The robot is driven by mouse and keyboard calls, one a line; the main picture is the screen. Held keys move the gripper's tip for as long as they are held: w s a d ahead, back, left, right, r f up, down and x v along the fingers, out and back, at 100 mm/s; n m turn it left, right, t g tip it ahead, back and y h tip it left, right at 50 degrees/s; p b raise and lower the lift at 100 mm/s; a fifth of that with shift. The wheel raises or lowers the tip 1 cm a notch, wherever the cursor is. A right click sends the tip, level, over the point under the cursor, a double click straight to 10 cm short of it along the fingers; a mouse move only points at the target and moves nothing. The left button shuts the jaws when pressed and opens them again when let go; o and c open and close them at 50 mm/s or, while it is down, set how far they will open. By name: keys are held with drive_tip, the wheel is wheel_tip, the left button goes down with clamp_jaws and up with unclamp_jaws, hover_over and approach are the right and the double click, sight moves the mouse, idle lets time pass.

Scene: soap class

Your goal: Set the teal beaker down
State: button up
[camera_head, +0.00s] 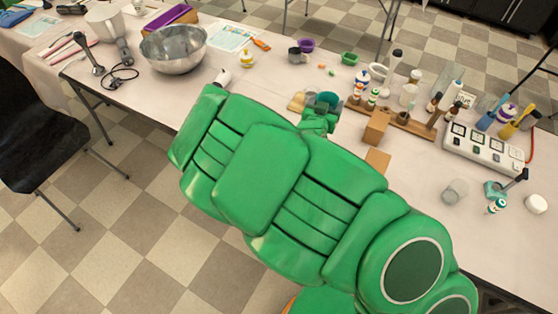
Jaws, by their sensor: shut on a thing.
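The teal beaker (327,99) shows just beyond the end of my green arm, over the table. My gripper (321,112) is shut on it. The arm hides most of the gripper and the lower part of the beaker. I cannot tell whether the beaker touches the tabletop.
A long table (262,78) runs across. A metal bowl (173,50) stands at the left. A wooden rack (400,122) with bottles is close on the right, near a brown box (376,127). A white power strip (484,150) lies farther right. Small purple and green cups stand behind.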

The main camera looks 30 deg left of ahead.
drive_tip(key=s+a+f, duration=0.1)
drive_tip(key=s+a, duration=0.3)
drive_tip(key=s, duration=0.3)
drive_tip(key=s+a+y, duration=0.1)
drive_tip(key=s+a, duration=0.3)
drive_tip(key=s, duration=0.3)
drive_tip(key=shift+a+f, duration=0.2)
drive_tip(key=shift+f, duration=0.2)
drive_tip(key=shift+f, duration=0.15)
drive_tip(key=shift+f, duration=4.7)
drive_tip(key=shift+f, duration=0.2)
drive_tip(key=o, duration=1)
drive_tip(key=shift+o, duration=0.2)
drive_tip(key=shift+v, duration=3.9)
